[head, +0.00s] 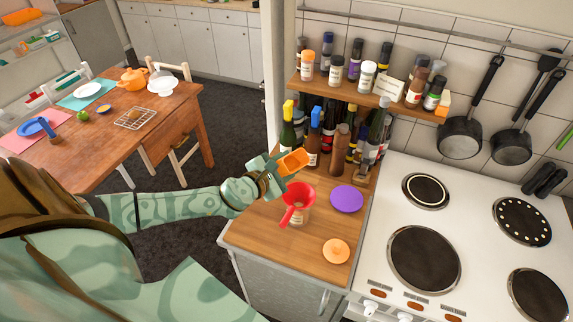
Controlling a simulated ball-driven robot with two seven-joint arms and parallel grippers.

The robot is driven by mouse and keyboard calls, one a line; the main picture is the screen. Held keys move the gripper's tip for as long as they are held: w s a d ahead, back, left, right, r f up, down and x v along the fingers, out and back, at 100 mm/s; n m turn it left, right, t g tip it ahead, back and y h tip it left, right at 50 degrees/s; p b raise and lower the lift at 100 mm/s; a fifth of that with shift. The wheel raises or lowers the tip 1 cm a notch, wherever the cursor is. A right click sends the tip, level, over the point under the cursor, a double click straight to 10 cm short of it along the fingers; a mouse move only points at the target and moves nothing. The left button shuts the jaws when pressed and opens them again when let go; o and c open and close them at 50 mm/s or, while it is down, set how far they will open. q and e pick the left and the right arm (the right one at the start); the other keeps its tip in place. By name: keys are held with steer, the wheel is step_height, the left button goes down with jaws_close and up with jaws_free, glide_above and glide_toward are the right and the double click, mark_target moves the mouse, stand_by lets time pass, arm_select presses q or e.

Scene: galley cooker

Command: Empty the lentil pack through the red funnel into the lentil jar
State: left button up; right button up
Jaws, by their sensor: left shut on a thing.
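My left gripper (274,172) is shut on an orange pack (294,160), which looks like the lentil pack. It holds the pack in the air, up and slightly left of the red funnel (298,195). The pack looks tilted; I cannot tell whether it is open or what is in it. The red funnel sits in the mouth of a jar (299,217) on the wooden counter. The funnel hides much of the jar, so its contents are unclear. My right gripper is not in view.
A purple disc (346,198) and an orange lid-like disc (336,251) lie on the wooden counter (280,236). Several bottles (340,146) stand close behind the funnel, under a spice shelf (345,86). The white cooker (455,235) is at the right.

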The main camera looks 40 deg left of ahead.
arm_select(q)
steer(key=shift+w+a+m, duration=0.1)
steer(key=shift+a+m, duration=0.15)
steer(key=shift+m, duration=0.35)
steer(key=shift+a+f+m+t+y, duration=0.25)
steer(key=shift+m+t+y, duration=0.25)
steer(key=shift+m, duration=0.5)
steer(key=shift+f+m+b, duration=0.3)
steer(key=shift+m+b, duration=0.05)
steer(key=shift+m, duration=0.05)
steer(key=shift+w+a+f+m+t, duration=0.1)
steer(key=shift+f+m+t, duration=0.15)
steer(key=shift+m, duration=0.35)
steer(key=shift+f+m+y+b, duration=0.15)
steer(key=shift+m+y+b, duration=0.15)
steer(key=shift+b, duration=0.05)
